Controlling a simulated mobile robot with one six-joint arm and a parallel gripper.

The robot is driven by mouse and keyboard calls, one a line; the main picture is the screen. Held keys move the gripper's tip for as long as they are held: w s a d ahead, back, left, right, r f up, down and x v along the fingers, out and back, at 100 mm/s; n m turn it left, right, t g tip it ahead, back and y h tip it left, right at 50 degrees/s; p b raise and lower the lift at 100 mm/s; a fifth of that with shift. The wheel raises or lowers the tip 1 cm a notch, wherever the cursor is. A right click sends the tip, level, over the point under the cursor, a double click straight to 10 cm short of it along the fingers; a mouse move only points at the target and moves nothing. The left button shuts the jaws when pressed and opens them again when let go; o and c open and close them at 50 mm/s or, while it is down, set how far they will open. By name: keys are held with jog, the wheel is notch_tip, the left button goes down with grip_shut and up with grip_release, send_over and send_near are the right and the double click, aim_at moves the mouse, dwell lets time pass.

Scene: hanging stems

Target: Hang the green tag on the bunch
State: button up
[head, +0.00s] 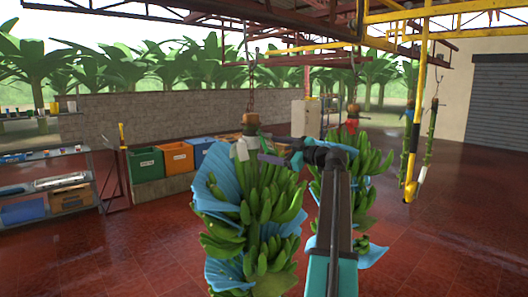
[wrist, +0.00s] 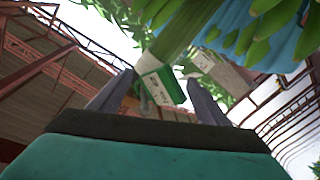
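The green tag (wrist: 160,84), white with a green edge band, hangs tilted beside the bunch's green stem (wrist: 187,28) in the wrist view. It shows between and beyond my fingertips, with gaps to both sides. My gripper (wrist: 161,78) is open, its fingers spread. In the head view, the bunch of green bananas (head: 262,205) with blue sheeting hangs in front, and my gripper (head: 270,158) is at its top, close to the stem. White tag faces (head: 240,151) show just left of it. How the tag is attached cannot be seen.
A second pale piece (wrist: 222,72) hangs right of the tag. Another banana bunch (head: 365,165) hangs behind my arm. Green, orange and blue bins (head: 145,165) stand by the wall; a shelf (head: 60,180) is at left. Yellow rails run overhead. The red floor at right is clear.

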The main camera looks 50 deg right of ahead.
jog(key=shift+s+f, duration=0.1)
jog(key=shift+s, duration=0.95)
